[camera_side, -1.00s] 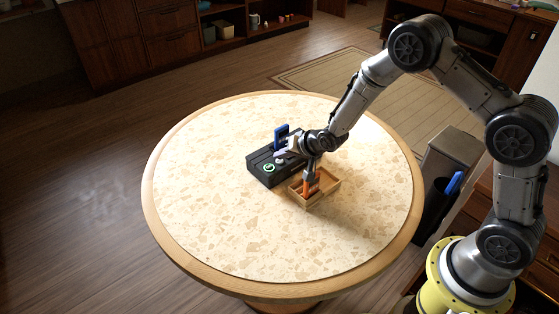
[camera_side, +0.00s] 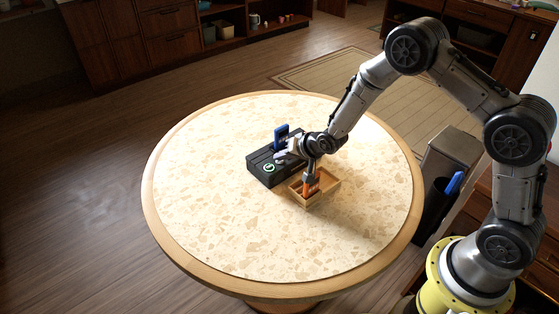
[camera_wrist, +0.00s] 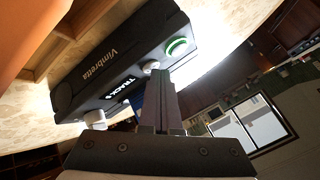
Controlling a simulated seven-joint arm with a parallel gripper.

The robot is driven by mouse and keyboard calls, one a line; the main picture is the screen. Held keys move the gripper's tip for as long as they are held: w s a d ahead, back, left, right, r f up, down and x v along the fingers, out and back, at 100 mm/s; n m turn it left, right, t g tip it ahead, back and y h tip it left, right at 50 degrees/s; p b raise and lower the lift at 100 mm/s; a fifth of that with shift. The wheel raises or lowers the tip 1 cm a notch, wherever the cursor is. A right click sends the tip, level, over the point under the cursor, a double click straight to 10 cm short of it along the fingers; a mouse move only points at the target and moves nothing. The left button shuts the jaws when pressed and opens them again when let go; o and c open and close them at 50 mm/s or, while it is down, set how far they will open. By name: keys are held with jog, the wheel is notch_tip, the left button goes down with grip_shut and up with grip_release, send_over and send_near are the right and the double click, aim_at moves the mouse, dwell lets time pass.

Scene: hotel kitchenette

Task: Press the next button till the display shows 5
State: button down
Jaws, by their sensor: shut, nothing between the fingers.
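A black box-shaped device (camera_side: 266,171) marked "Vimbretta" stands on the round table, and it fills the upper left of the wrist view (camera_wrist: 105,60). Its display (camera_wrist: 119,89) reads "TRACK" followed by a character too small to read surely. A small silver button (camera_wrist: 152,66) and a green-ringed button (camera_wrist: 175,47) are on the device. A pale knob (camera_wrist: 91,126) is at its other end. My gripper (camera_wrist: 164,83) is shut and empty, its fingertips close to the silver button. I cannot tell whether they touch. In the side view my gripper (camera_side: 284,154) is over the device.
A wooden tray (camera_side: 325,184) with an orange-handled item (camera_side: 310,187) stands right beside the device, under my wrist. A blue upright object (camera_side: 281,135) is at the device's back. The rest of the round table (camera_side: 230,235) is clear.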

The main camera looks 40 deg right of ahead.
aim_at(282, 164)
jog(key=shift+s+r, duration=0.1)
jog(key=shift+r, duration=0.65)
jog(key=shift+r, duration=0.1)
jog(key=shift+r, duration=2.4)
